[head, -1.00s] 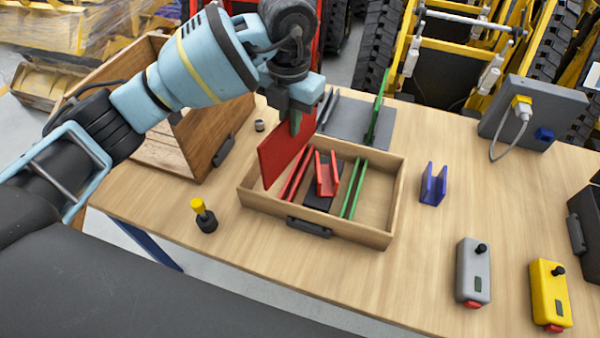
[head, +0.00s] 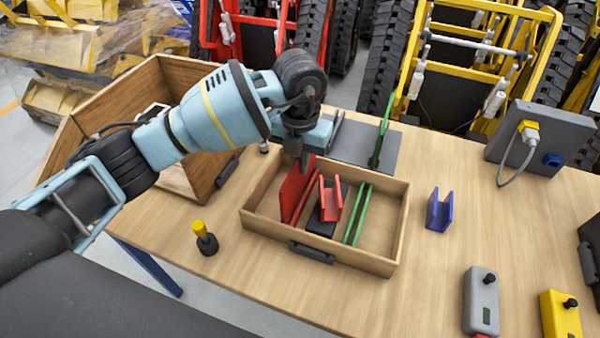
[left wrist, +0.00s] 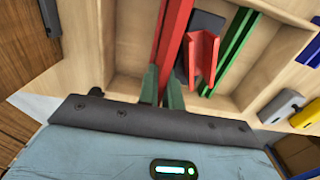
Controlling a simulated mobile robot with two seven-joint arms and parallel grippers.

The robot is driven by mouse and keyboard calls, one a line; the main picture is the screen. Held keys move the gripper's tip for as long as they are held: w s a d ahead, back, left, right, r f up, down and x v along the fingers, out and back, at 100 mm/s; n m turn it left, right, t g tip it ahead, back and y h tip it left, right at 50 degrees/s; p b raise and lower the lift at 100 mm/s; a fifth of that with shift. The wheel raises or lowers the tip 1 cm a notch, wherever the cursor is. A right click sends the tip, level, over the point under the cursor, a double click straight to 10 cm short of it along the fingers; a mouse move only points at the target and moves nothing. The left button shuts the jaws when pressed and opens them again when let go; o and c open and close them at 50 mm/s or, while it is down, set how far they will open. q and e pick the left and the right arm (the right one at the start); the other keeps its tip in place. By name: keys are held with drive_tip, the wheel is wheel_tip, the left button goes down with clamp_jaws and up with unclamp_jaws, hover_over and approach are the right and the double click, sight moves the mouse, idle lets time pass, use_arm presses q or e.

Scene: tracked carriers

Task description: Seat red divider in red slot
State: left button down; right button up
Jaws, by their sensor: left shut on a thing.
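The red divider (head: 294,190) stands upright in the left part of the wooden tray (head: 399,232). My left gripper (head: 304,158) is shut on its top edge; in the left wrist view the green fingertips (left wrist: 163,88) close on the divider (left wrist: 176,38). The red slot (head: 305,199) is a pair of rails on the tray floor. The divider is lined up along it, its lower edge low at the rails. The left rail is hidden behind the divider, and I cannot tell whether the edge is fully down. My right gripper is not in view.
A red U-shaped bracket (head: 331,200) on a black base and the green slot rails (head: 357,215) are right of the divider. A green divider (head: 383,132) stands on a grey rack behind. A blue bracket (head: 440,211) and yellow-topped knob (head: 204,238) flank the tray.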

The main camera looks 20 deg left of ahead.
use_arm(q)
drive_tip(key=shift+f, duration=1.85)
drive_tip(key=shift+f, duration=0.1)
drive_tip(key=c, duration=1.6)
unclamp_jaws()
drive_tip(key=shift+o, duration=0.2)
wheel_tip(320, 180, up, 12)
drive_tip(key=shift+r, duration=0.15)
